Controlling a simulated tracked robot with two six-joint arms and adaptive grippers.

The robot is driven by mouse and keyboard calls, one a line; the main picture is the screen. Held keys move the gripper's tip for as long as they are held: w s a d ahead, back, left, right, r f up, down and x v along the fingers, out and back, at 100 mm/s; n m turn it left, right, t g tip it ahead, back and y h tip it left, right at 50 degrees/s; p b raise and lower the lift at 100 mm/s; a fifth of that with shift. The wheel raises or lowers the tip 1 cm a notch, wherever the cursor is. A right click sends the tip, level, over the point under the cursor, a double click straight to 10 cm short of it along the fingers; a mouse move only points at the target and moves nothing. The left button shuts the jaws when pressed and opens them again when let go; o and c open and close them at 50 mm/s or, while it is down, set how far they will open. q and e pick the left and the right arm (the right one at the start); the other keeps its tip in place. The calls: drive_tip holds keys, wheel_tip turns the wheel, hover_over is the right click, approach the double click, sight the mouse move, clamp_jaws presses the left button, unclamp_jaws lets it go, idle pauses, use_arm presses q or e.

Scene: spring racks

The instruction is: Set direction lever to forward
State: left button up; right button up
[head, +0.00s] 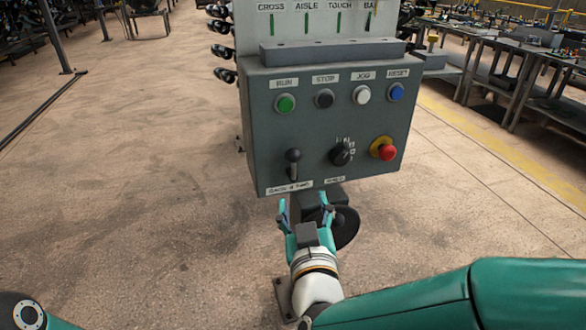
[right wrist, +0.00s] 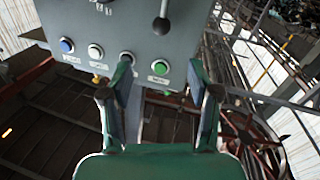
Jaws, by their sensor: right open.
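The direction lever (head: 293,163), a dark stick with a round knob, sits at the lower left of the grey control box (head: 325,115). It looks about upright above a label that seems to read back, N and forward. My right gripper (head: 305,212) is open and empty, in front of and below the box's lower edge, apart from the lever. In the right wrist view the box appears upside down. There the lever (right wrist: 161,24) hangs at the top, beyond the gap between the open fingers (right wrist: 160,68). My left gripper is not in view.
Above the lever is a row of green (head: 285,103), black, white and blue buttons. A black rotary selector (head: 342,153) and a red emergency button (head: 387,151) sit to its right. A dark handwheel (head: 345,228) is below the box. Open floor lies left.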

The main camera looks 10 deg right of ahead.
sight(294, 160)
drive_tip(key=w+p, duration=0.1)
drive_tip(key=w, duration=0.4)
drive_tip(key=w+d+p, duration=0.1)
drive_tip(key=w, duration=0.5)
drive_tip(key=w+p, duration=0.1)
drive_tip(key=w, duration=0.4)
drive_tip(key=shift+w+d, duration=0.35)
clamp_jaws()
